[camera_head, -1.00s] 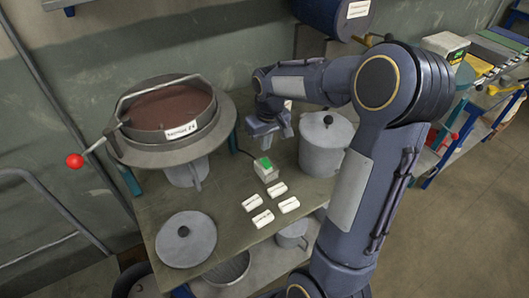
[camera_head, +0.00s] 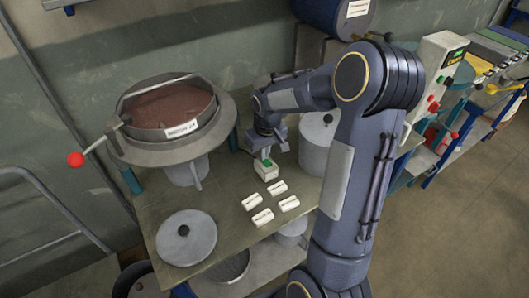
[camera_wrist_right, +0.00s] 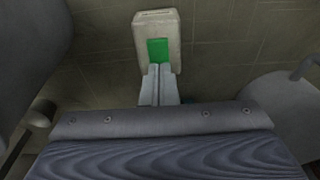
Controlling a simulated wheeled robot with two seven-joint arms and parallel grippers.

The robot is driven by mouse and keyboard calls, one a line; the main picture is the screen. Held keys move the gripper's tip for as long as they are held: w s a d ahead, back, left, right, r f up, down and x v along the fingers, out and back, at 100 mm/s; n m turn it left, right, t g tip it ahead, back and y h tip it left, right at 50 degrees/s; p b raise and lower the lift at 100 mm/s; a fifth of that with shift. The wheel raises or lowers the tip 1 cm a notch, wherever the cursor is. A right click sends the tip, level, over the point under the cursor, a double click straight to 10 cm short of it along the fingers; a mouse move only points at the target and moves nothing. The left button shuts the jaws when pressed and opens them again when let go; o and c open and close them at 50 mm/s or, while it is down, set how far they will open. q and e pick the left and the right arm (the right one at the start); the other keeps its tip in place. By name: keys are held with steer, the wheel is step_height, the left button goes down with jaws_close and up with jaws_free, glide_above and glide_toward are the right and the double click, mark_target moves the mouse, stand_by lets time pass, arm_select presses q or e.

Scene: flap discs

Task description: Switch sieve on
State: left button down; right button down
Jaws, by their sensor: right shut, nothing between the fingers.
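The sieve (camera_head: 215,117) is a round grey drum of reddish-brown material with a labelled front, a lever and a red knob, at the left of the table. A small whitish switch box (camera_head: 266,173) with a green button stands on the table right of the sieve; it also shows in the right wrist view (camera_wrist_right: 145,32). My right gripper (camera_head: 265,156) is shut and empty, its fingertips at the green button (camera_wrist_right: 158,50). They look to touch or nearly touch it; I cannot tell which. My left gripper is not in view.
Several white blocks (camera_head: 262,217) lie in front of the switch box. A grey lid (camera_head: 187,238) lies at the table's front left. A lidded grey pot (camera_head: 315,145) stands close to the right of my gripper. A control panel (camera_head: 435,75) stands farther right.

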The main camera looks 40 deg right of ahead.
mark_target(267, 163)
steer(key=shift+s+f, duration=0.1)
steer(key=shift+s, duration=0.25)
steer(key=shift+s+a, duration=0.1)
steer(key=shift+s, duration=0.4)
steer(key=shift+r, duration=0.2)
step_height(267, 163, up, 5)
steer(key=p, duration=0.4)
steer(key=shift+s, duration=0.1)
step_height(267, 163, up, 9)
steer(key=s+b, duration=0.1)
steer(key=shift+s+b, duration=0.2)
steer(key=shift+b, duration=0.15)
steer(key=shift+a, duration=0.1)
